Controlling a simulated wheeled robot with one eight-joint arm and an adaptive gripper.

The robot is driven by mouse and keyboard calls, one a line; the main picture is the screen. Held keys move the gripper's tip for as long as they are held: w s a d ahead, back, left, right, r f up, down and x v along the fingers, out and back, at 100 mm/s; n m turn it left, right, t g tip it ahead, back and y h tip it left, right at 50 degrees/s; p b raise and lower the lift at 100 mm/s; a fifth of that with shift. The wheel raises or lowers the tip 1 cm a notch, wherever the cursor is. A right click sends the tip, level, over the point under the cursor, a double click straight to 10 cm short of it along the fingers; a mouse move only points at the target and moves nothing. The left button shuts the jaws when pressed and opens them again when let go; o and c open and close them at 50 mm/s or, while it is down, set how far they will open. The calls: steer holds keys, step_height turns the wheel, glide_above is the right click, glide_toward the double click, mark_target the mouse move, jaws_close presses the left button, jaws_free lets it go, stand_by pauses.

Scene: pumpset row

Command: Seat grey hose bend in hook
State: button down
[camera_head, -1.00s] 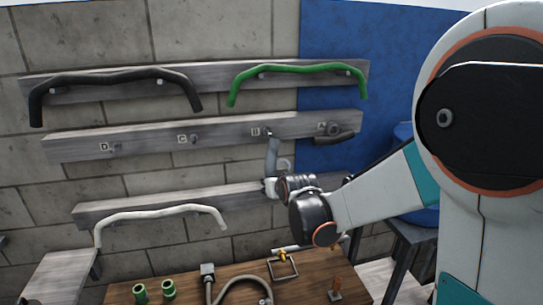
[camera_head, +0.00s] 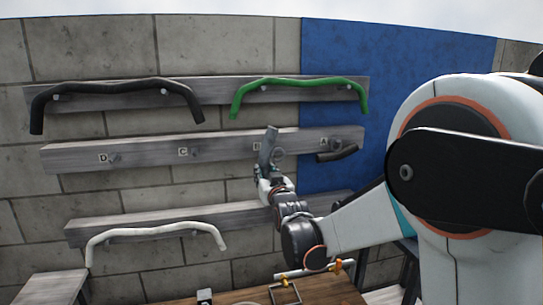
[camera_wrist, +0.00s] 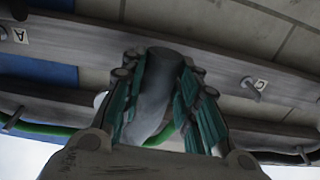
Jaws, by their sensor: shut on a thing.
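The grey hose bend (camera_head: 267,148) is held up in front of the middle rail (camera_head: 220,148), beside the label B. It stands nearly upright, tilted a little to the right, with its upper end near the rail's top edge. My gripper (camera_head: 267,172) is shut on its lower part. In the wrist view the grey hose bend (camera_wrist: 158,90) runs between the teal fingers of my gripper (camera_wrist: 162,105). The hook at B is mostly hidden behind the hose, and I cannot tell whether they touch.
A short dark hose (camera_head: 337,154) hangs at hook A, close on the right. Hooks C (camera_head: 196,152) and D (camera_head: 116,159) are empty. A black hose (camera_head: 118,88) and a green hose (camera_head: 300,84) hang above. A white hose (camera_head: 155,232) hangs below. A wooden table (camera_head: 235,297) stands underneath.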

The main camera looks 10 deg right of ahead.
steer(key=shift+w+f, duration=0.15)
steer(key=shift+w, duration=0.15)
steer(key=shift+s, duration=0.1)
steer(key=shift+w+b, duration=0.5)
steer(key=shift+w, duration=2.25)
steer(key=shift+w, duration=0.2)
steer(key=shift+w, duration=1.3)
steer(key=shift+w, duration=0.2)
steer(key=shift+w+b, duration=0.3)
steer(key=shift+w, duration=0.45)
